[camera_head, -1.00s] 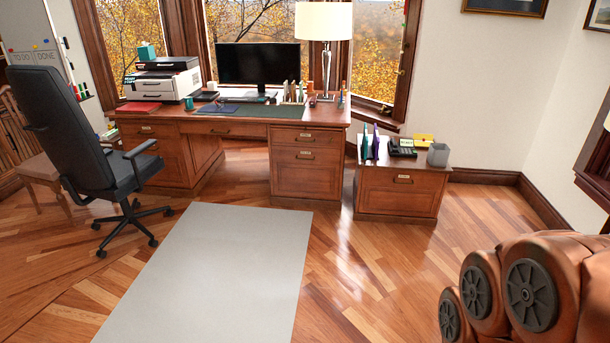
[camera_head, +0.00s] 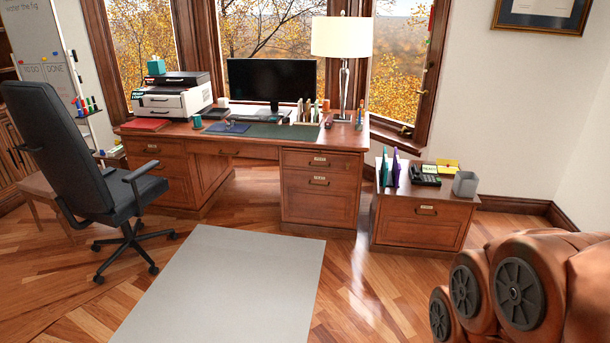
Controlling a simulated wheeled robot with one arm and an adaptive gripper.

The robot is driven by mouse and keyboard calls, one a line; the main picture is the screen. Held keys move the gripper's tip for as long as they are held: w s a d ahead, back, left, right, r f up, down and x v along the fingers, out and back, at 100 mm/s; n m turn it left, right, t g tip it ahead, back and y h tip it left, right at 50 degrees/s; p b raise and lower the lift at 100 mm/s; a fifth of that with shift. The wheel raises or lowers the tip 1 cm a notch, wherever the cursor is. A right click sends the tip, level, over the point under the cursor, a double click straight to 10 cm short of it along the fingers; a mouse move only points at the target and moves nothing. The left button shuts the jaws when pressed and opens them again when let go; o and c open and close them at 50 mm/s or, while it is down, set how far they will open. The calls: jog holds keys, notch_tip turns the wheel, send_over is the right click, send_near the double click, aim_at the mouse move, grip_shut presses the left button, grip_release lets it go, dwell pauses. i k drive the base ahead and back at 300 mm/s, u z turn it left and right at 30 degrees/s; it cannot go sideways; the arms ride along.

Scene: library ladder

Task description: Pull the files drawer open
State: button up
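A wooden desk (camera_head: 272,150) stands by the windows. Its right pedestal has a shallow top drawer (camera_head: 318,162) and a deep lower drawer (camera_head: 318,204), each with a label and a handle. A low wooden cabinet (camera_head: 420,225) stands right of the desk, with one drawer front and a handle (camera_head: 426,211). All these drawers look shut. The labels are too small to read, so I cannot tell which drawer is the files drawer. My gripper is not in view; the brown, rounded links at lower right look like my arm.
An office chair (camera_head: 75,160) stands at the left. A pale mat (camera_head: 225,290) lies on the wood floor before the desk. The floor before the low cabinet is clear.

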aim_at(323, 197)
jog(key=u, duration=0.3)
jog(key=i, duration=1.9)
jog(key=u, duration=0.5)
jog(key=i, duration=1.3)
jog(key=u, duration=0.05)
